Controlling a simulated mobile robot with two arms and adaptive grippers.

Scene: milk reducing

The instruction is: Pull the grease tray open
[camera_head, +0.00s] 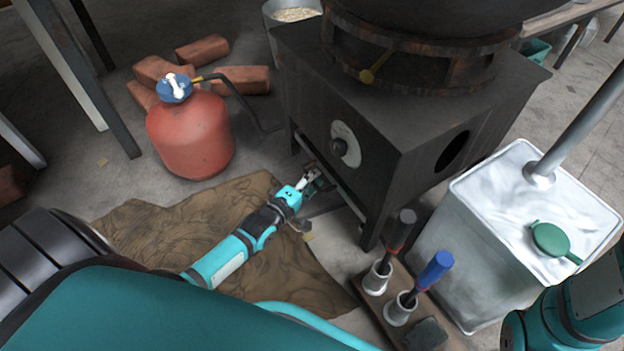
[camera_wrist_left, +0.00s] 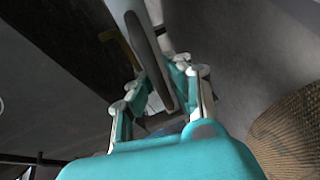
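The grease tray (camera_head: 346,197) shows as a narrow pale edge low along the front of the dark stove (camera_head: 345,105). I cannot clearly see how far it stands out. My left gripper (camera_head: 313,179) is low at this edge, near the stove's front left leg. In the left wrist view, my left gripper's fingers (camera_wrist_left: 160,82) stand apart on either side of a grey strip (camera_wrist_left: 146,50), apparently part of the tray. I cannot tell whether they press on it. My right gripper is out of view; only part of my right arm shows at the lower right.
A red gas cylinder (camera_head: 192,133) stands left of the stove, with bricks (camera_head: 203,50) behind it. A brown cloth (camera_head: 145,228) lies under my left arm. A tool rack (camera_head: 375,311) and a white metal container (camera_head: 470,245) stand to the right, near the stove.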

